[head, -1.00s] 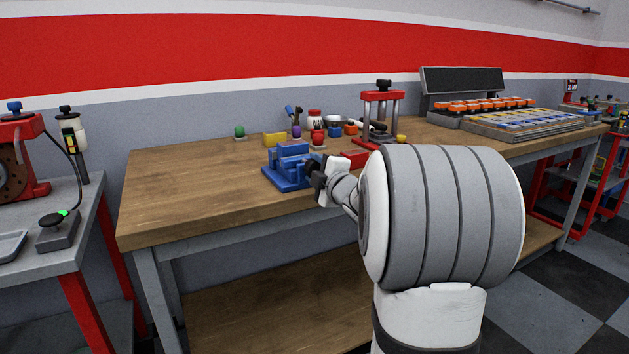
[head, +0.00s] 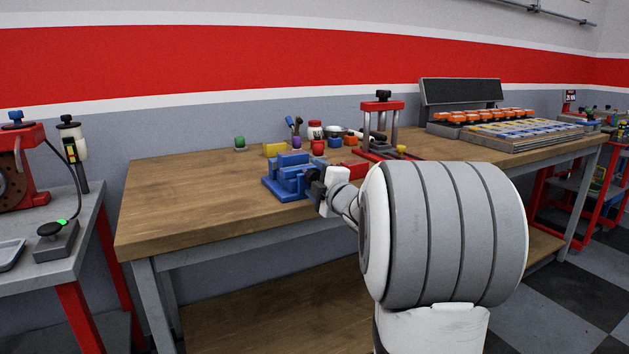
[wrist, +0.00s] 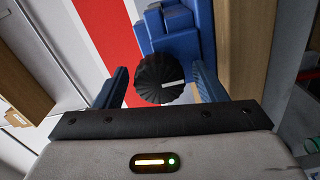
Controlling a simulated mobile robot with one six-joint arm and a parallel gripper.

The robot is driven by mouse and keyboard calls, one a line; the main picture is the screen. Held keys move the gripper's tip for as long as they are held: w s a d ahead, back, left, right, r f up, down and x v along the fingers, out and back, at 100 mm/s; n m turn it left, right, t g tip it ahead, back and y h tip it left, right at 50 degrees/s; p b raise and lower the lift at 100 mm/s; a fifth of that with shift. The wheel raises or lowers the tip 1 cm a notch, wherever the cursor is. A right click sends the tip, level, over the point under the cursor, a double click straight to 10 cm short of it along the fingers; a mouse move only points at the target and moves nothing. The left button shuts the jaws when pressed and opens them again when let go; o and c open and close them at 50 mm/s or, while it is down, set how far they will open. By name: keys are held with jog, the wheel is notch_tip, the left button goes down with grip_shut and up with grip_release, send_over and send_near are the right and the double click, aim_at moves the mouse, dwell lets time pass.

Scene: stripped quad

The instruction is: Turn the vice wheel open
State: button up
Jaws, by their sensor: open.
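The blue vice (head: 288,178) stands on the wooden bench near its front edge. In the wrist view the vice body (wrist: 178,40) is behind its black ribbed wheel (wrist: 160,80), which carries a white mark on its face. My gripper (head: 318,188) is at the right side of the vice in the head view. In the wrist view its two blue-grey fingers (wrist: 160,88) are open, one on each side of the wheel, with a gap visible on both sides. In the head view the wheel is hard to tell apart from the dark gripper parts.
The wooden bench (head: 190,205) is clear left of the vice. A grey side table (head: 75,240) is at the left.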

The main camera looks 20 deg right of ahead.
jog(key=s+p, duration=0.1)
jog(key=s, duration=0.6)
jog(key=shift+s+d, duration=0.15)
jog(key=shift+s, duration=0.25)
